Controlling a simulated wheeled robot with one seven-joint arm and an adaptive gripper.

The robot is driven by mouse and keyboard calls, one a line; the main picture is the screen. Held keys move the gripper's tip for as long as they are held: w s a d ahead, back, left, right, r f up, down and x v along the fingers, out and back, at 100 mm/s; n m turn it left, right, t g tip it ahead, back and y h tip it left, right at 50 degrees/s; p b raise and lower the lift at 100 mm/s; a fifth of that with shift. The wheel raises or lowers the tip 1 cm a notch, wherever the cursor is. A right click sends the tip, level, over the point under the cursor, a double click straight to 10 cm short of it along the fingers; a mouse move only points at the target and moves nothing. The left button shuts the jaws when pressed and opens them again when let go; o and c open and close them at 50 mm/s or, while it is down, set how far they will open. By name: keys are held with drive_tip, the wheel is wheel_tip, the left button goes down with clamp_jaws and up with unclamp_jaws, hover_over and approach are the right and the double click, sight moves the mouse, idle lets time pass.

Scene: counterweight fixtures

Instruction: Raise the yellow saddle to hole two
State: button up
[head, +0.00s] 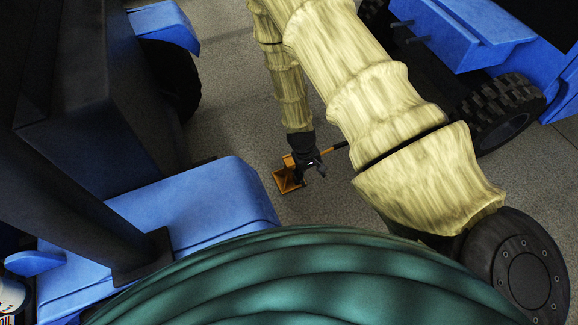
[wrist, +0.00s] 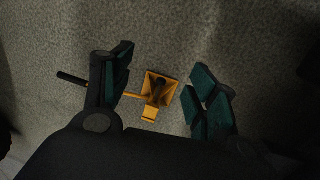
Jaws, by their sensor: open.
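A small orange-yellow fixture (head: 286,180) stands on the grey floor, with a square base and an orange bar ending in a black grip (head: 340,146). I cannot tell which orange part is the saddle, and no holes can be made out. My gripper (head: 312,163) is open above the fixture; in the wrist view its fingers (wrist: 162,82) are spread with nothing held.
Blue machines with black tyres stand on both sides, one at the right (head: 480,40) and one at the left (head: 190,215). A treaded tyre (head: 505,112) is right of my arm. The floor (head: 235,110) between them is clear, left of my arm.

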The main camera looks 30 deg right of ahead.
drive_tip(key=w+d+f+b, duration=0.1)
drive_tip(key=w+f+b, duration=0.5)
drive_tip(key=w, duration=0.4)
drive_tip(key=y+b, duration=0.2)
drive_tip(key=b, duration=0.4)
approach(289, 161)
drive_tip(key=shift+t, duration=0.4)
drive_tip(key=f+b, duration=0.2)
drive_tip(key=f, duration=0.2)
drive_tip(key=f+b, duration=0.2)
drive_tip(key=f, duration=0.2)
drive_tip(key=shift+s+f, duration=0.1)
drive_tip(key=shift+s, duration=0.15)
clamp_jaws()
drive_tip(key=shift+r+p, duration=1.55)
drive_tip(key=shift+r, duration=0.25)
unclamp_jaws()
